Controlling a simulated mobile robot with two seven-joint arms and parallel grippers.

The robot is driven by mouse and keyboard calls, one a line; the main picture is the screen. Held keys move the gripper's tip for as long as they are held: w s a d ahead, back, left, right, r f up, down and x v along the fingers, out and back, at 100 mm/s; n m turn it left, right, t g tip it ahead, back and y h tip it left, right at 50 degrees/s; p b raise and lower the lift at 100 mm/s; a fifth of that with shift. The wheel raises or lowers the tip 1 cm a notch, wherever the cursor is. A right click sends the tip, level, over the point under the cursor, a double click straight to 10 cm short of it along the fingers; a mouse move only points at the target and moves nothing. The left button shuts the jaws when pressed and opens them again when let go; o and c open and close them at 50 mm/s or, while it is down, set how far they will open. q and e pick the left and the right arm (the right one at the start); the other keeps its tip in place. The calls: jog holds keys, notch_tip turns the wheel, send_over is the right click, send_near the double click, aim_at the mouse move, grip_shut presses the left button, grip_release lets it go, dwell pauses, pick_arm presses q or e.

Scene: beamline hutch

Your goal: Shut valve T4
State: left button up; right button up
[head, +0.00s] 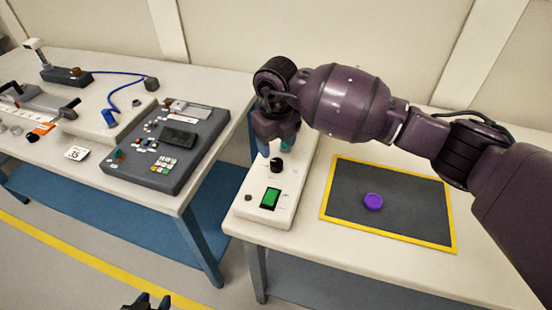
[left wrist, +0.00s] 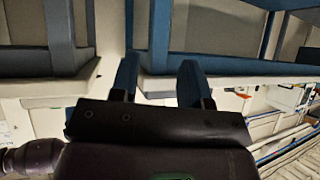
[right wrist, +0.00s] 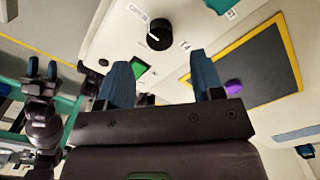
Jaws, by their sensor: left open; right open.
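A white control panel (head: 246,208) stands on the right-hand table. In the right wrist view, small lettering that may read T4 (right wrist: 184,77) is on this panel, near my finger; a black knob (right wrist: 159,35) and a green rocker switch (right wrist: 138,67) are close by. A teal part (right wrist: 218,5) is cut off at the top edge; I cannot tell whether it is the valve handle. My right gripper (head: 276,146) is open and empty over the panel, pointing down beside the black knob. My left gripper (head: 148,301) is open and empty, low at the bottom edge of the head view.
A yellow-edged dark mat (head: 335,205) with a purple disc (head: 373,202) lies right of the panel. The left table holds a grey console (head: 125,172), a blue cable (head: 112,90) and small parts. A floor gap separates the tables. My right arm covers the panel's far part.

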aim_at(276, 161)
notch_tip(276, 161, down, 6)
jog(key=shift+r+b, duration=0.15)
jog(key=shift+b, duration=0.25)
pick_arm(q)
jog(key=shift+w+d+f, duration=0.1)
jog(key=shift+w+f, duration=0.05)
jog(key=shift+w, duration=0.3)
jog(key=shift+s, duration=0.1)
pick_arm(e)
jog(key=shift+c, duration=0.7)
jog(key=c, duration=0.8)
pick_arm(q)
jog(key=shift+s, duration=0.1)
